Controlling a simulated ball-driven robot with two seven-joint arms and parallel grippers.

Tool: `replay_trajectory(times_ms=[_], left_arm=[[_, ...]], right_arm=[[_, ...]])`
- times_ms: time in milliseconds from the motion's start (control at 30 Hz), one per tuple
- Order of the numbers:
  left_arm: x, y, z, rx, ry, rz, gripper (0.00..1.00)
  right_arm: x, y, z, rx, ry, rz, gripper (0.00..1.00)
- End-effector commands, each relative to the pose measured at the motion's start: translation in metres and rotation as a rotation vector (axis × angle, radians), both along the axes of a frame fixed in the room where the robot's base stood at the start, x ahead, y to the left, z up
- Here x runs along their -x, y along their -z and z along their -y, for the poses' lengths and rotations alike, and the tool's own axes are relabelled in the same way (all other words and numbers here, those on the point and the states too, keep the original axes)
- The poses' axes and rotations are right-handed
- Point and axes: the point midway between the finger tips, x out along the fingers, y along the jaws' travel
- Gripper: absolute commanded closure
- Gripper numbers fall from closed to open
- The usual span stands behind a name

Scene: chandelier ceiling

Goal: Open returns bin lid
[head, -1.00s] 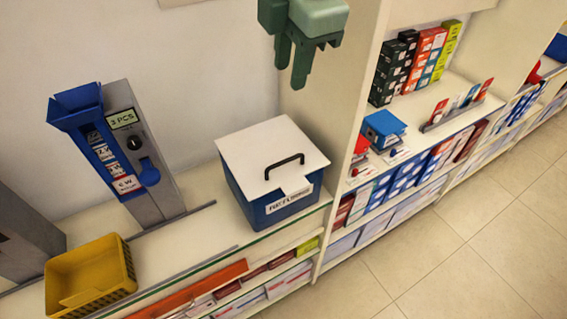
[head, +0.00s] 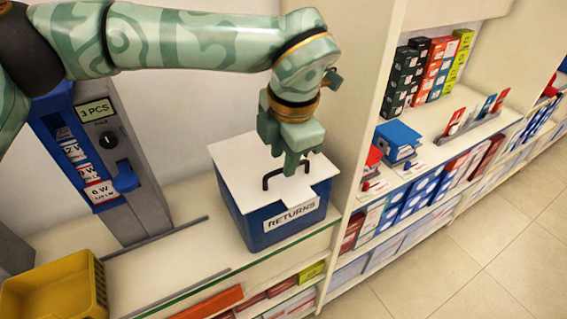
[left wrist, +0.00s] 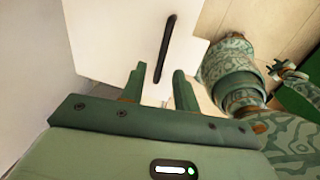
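The returns bin is a blue box (head: 258,232) with a white label reading RETURNS (head: 291,216), standing on the counter. Its flat white lid (head: 238,164) lies closed on top and carries a black bar handle (head: 266,181). My left gripper (head: 290,172) is just above the lid at the handle, pointing down, and partly hides the handle. In the left wrist view the two fingers (left wrist: 158,85) are spread apart, with the black handle (left wrist: 165,48) ahead between them and nothing held. My right gripper is not in the head view.
A blue and grey dispenser (head: 128,190) marked 3 PCS stands left of the bin. A yellow basket (head: 55,290) is at the front left. A shelf divider (head: 365,110) rises close to the bin's right, with shelves of boxes (head: 425,70) beyond it.

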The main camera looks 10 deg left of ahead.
Motion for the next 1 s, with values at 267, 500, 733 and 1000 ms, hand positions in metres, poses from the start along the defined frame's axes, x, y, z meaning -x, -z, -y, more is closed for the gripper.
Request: replay_trajectory(times_ms=[267,500,733,1000], left_arm=[[-0.003,0.019,-0.003,0.0,-0.002,0.0,0.69],[-0.003,0.019,-0.002,0.0,-0.001,0.001,0.78],[-0.003,0.019,-0.002,0.0,-0.001,0.001,1.0],[-0.006,0.006,-0.005,0.027,-0.004,-0.033,1.0]], right_arm=[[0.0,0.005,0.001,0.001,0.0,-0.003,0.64],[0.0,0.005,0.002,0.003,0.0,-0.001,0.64],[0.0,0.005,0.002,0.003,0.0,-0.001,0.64],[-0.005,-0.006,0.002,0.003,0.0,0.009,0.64]])
